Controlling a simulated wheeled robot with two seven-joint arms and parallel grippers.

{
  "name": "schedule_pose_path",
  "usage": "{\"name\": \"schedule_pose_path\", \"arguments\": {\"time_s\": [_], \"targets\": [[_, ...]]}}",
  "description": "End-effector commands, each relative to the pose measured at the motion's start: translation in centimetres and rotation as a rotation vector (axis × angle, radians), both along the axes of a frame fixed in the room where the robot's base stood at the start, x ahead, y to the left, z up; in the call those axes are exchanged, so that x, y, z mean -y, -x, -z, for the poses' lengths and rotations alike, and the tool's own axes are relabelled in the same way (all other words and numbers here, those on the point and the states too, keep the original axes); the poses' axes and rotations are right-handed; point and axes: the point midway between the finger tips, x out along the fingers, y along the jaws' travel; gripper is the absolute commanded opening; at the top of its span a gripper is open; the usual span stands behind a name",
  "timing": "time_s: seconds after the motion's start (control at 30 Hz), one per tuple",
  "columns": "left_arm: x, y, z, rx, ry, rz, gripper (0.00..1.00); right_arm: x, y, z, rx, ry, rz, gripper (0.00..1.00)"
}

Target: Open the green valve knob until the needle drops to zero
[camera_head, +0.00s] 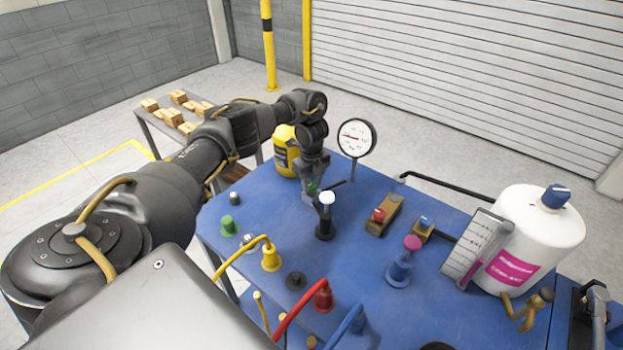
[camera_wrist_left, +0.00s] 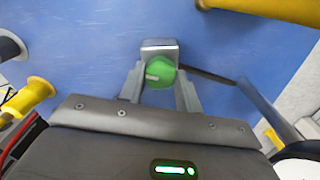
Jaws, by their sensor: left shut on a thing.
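The green valve knob (camera_wrist_left: 160,73) sits on a small metal block in the left wrist view, with a pale mark on its left side. My left gripper (camera_wrist_left: 159,85) has one finger on each side of the knob and is shut on it. In the head view the left gripper (camera_head: 311,190) reaches down to the blue table, and only a bit of the green knob (camera_head: 313,187) shows between its fingers. The round white gauge (camera_head: 356,138) stands on a thin post just right of the gripper. Its red needle points left; the exact reading is too small to tell.
A yellow canister (camera_head: 286,151) stands behind the gripper. A black post with a white top (camera_head: 326,199) stands close in front. Red and blue switches, coloured plugs with hoses, and a white bottle (camera_head: 538,235) occupy the blue table (camera_head: 345,262). A side table holds several wooden blocks.

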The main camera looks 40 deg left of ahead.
Motion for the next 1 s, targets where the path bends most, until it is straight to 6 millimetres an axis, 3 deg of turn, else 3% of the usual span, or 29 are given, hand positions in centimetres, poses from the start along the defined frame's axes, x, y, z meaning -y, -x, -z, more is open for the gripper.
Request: {"name": "schedule_pose_path", "arguments": {"time_s": [0.33,0.87,0.9,1.0], "targets": [[-0.17,-0.10,-0.23,0.005,-0.002,-0.138,0.11,0.25,0.00,-0.97,0.000,0.003,-0.001,0.36],[-0.18,-0.16,-0.20,0.006,-0.003,-0.162,0.11,0.32,0.02,-1.05,0.000,0.003,-0.001,0.36],[-0.19,-0.16,-0.20,0.006,-0.003,-0.162,0.35,0.32,0.02,-1.05,0.000,0.003,-0.001,0.36],[-0.16,-0.13,-0.17,0.005,-0.003,-0.161,0.48,0.31,0.02,-1.05,0.000,0.003,-0.001,0.36]]}}
